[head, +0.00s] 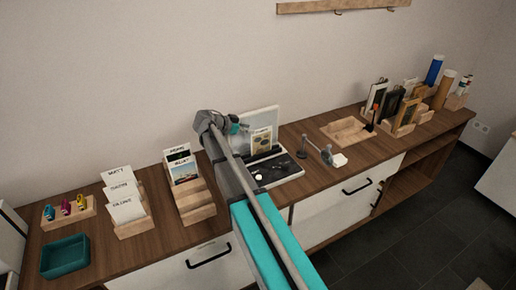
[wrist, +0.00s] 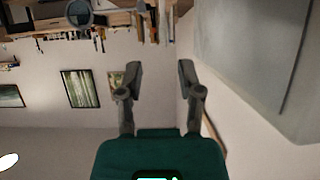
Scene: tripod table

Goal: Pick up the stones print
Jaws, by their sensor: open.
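I cannot tell for sure which print is the stones one. A stepped wooden rack (head: 196,207) left of my arm holds small prints with white title strips, the front one a landscape (head: 184,173). Their titles are too small to read. Another small print (head: 261,141) stands upright by a pale panel behind my arm. A dark flat piece with pale round spots (head: 283,167) lies in front of it. My gripper (wrist: 160,74) is open and empty in the wrist view, its fingers apart against a bare wall. In the head view its fingers are not clear, above the counter.
White cards in a wooden holder (head: 132,228), a teal tray (head: 65,257) and small coloured bottles (head: 66,207) stand at left. A wooden tray (head: 347,131), a small jointed stand (head: 325,153) and crowded holders with tubes (head: 433,70) stand at right.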

